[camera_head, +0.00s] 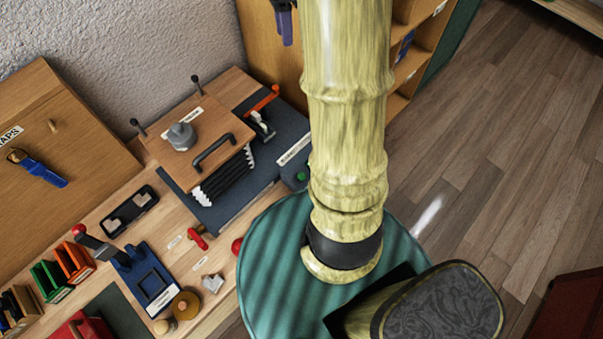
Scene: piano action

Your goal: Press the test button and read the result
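A small green button (300,177) shows on the dark mat at the bench's right end, close to a white label strip (296,150). A red round knob (237,245) shows at the bench edge, partly hidden by my teal base. I cannot tell from the lettering which one is the test button. A wooden block fixture (200,140) with a grey weight, a black handle and folded black-and-white bellows stands on the mat to the left of the green button. No result can be read. My gripper is not in view; my pale yellow arm or column hides the middle.
A blue lever device (148,280), a black two-slot holder (128,213), a red clamp-like piece (198,238) and small coloured bins (73,262) occupy the bench's left. Wood floor (480,150) at right is open.

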